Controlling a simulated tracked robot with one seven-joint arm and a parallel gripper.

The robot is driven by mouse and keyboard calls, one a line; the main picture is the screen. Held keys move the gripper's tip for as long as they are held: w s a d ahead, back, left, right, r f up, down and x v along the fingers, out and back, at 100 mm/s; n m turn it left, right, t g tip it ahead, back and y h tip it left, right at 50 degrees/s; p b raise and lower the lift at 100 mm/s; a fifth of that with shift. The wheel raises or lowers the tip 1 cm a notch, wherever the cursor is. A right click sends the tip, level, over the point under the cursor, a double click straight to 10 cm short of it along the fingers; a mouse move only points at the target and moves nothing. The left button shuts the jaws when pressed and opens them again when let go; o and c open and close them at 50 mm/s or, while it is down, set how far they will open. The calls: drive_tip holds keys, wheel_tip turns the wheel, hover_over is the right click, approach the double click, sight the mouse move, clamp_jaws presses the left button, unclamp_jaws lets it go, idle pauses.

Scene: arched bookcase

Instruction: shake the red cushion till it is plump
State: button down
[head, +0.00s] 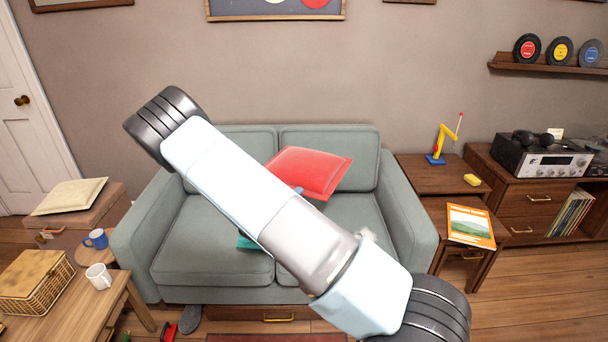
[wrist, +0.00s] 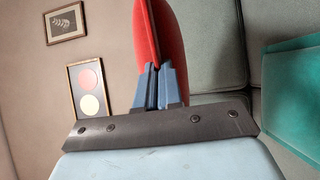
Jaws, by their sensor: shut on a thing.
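The red cushion (head: 312,172) is held up in front of the sofa backrest in the head view, tilted, with part of it hidden behind my arm. In the wrist view the red cushion (wrist: 149,35) shows edge-on between the blue fingers of my gripper (wrist: 153,85). My gripper is shut on the cushion's edge. In the head view only a small blue bit of my gripper (head: 299,190) shows beside my arm.
The grey-green sofa (head: 212,252) stands below and behind the cushion. A teal cushion (wrist: 295,100) lies on it. A wooden table with mugs (head: 99,276) and a basket (head: 33,282) is at left. A side table with a book (head: 470,226) is at right.

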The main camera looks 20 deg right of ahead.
wheel_tip(320, 180, up, 6)
drive_tip(key=r, duration=0.1)
wheel_tip(320, 180, down, 9)
drive_tip(key=shift+r, duration=0.2)
idle(1.1)
idle(0.3)
